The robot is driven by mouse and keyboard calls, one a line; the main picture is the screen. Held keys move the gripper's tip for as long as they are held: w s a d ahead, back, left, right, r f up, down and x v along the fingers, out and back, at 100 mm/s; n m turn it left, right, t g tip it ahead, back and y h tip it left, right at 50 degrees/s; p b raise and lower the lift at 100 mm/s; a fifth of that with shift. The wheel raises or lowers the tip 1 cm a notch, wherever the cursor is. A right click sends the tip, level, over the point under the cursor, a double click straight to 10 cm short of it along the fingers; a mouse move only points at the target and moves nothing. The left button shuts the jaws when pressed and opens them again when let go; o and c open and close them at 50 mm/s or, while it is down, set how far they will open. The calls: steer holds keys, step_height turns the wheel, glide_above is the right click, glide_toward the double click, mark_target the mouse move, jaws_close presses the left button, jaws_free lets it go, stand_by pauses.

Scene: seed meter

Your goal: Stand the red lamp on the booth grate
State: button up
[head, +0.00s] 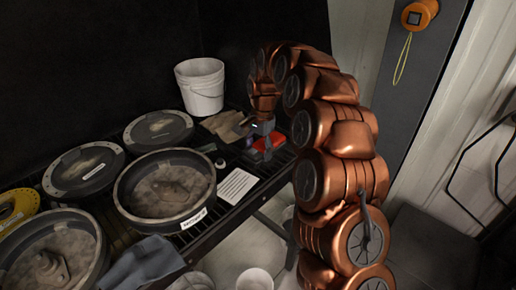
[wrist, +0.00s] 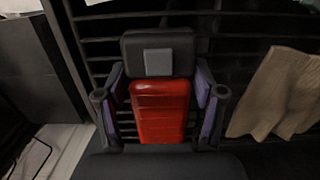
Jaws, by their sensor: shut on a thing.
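The red lamp (wrist: 160,110) has a ribbed red body and a dark grey top block with a lighter square on it. In the wrist view my gripper (wrist: 163,95) has a finger on each side of the lamp and is shut on it. The head view shows the lamp (head: 268,142) low over the dark slatted grate (head: 283,158), near its right end, below my gripper (head: 262,128). Dark slats (wrist: 105,42) show behind the lamp in the wrist view. Whether the lamp touches the grate is hidden.
A white paper sheet (head: 238,186) and round dark pans (head: 165,187) lie left on the grate.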

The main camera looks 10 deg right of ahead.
mark_target(261, 145)
steer(key=shift+f, duration=0.2)
steer(key=o, duration=1.3)
steer(key=shift+r, duration=0.1)
steer(key=r+b, duration=0.1)
steer(key=r, duration=0.2)
steer(key=r+b, duration=0.1)
steer(key=r, duration=0.3)
steer(key=d+r, duration=0.1)
steer(key=r, duration=0.2)
steer(key=shift+w+d+r+b, duration=0.1)
steer(key=shift+w+r+b, duration=0.25)
steer(key=shift+r+b, duration=0.05)
steer(key=shift+r, duration=0.65)
